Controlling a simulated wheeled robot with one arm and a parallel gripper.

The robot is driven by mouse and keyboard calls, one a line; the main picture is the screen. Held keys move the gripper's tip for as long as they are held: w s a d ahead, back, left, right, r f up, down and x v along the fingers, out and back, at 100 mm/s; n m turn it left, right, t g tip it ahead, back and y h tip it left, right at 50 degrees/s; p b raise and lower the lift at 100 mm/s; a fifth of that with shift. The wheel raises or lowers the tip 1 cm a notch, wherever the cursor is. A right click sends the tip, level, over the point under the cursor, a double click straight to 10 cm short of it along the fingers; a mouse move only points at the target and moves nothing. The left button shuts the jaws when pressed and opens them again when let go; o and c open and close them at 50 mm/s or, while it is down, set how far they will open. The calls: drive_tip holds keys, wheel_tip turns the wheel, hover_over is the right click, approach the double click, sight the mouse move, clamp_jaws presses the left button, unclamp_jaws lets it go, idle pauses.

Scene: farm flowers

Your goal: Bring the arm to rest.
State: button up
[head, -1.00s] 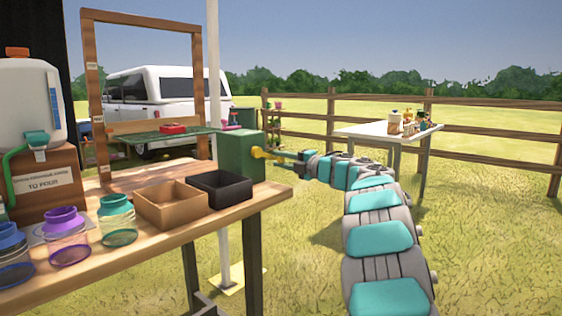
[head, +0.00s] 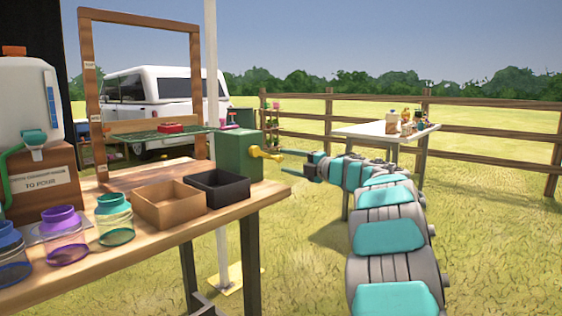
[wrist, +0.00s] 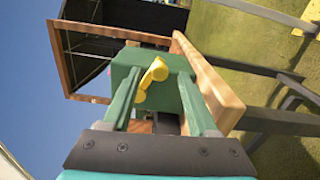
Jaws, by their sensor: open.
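My arm reaches in from the lower right of the head view. My gripper (head: 284,162) is open and empty, with its fingers pointing at a green box (head: 239,156) on the right end of the wooden table. A yellow handle (head: 266,153) sticks out of the box's right side, just beyond the fingertips and apart from them. In the wrist view, my two green fingers (wrist: 158,100) stand apart, and the yellow handle (wrist: 153,76) shows between them in front of the green box (wrist: 128,66).
The wooden table (head: 165,240) holds a brown tray (head: 168,208), a black tray (head: 225,192), several jars and a jug (head: 25,105). A wooden frame (head: 88,95) stands on it. A white table (head: 375,132) stands behind my arm. Open grass lies to the right.

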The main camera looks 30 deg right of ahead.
drive_tip(key=v, duration=0.3)
drive_tip(key=shift+s+d, duration=0.1)
drive_tip(key=shift+s, duration=0.25)
